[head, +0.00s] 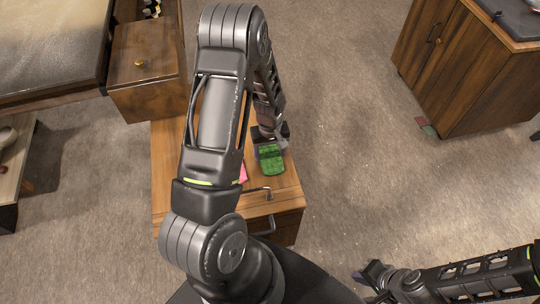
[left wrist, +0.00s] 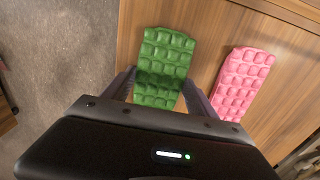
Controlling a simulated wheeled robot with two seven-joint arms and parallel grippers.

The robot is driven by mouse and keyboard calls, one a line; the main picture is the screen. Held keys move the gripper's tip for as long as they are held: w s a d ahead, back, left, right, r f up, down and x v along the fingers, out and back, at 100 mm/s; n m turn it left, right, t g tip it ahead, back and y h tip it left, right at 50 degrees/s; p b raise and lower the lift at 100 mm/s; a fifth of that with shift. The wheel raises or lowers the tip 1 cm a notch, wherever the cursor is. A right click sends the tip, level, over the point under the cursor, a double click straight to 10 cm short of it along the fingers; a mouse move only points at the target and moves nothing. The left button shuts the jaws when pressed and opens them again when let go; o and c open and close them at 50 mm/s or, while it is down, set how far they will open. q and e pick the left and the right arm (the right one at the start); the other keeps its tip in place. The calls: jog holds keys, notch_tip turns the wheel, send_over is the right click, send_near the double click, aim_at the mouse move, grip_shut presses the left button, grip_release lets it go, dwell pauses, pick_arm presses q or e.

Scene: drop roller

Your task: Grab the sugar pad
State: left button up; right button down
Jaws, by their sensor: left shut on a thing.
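A green pad (head: 270,160) with rows of raised squares is at the right side of the small wooden cabinet top (head: 170,165). My left gripper (head: 268,140) is shut on the green pad; the left wrist view shows the pad (left wrist: 166,55) between its two fingers (left wrist: 158,92). Whether the pad is lifted off the wood is unclear. A pink pad (left wrist: 243,80) of the same kind lies to its right in the left wrist view, apart from the fingers. In the head view my left arm mostly covers the pink pad (head: 243,173). My right gripper (head: 372,274) is low at the right, away from the cabinet; its opening is unclear.
A bed-like piece (head: 50,40) with a wooden drawer unit (head: 147,60) stands at the upper left. A wooden cabinet (head: 455,70) stands at the upper right. The carpet (head: 350,130) between is clear.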

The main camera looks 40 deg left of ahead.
aim_at(270, 155)
pick_arm(q)
jog(key=shift+c, duration=0.5)
jog(key=shift+r, duration=0.1)
jog(key=shift+r, duration=0.2)
notch_tip(270, 155, up, 9)
jog(key=shift+r, duration=0.2)
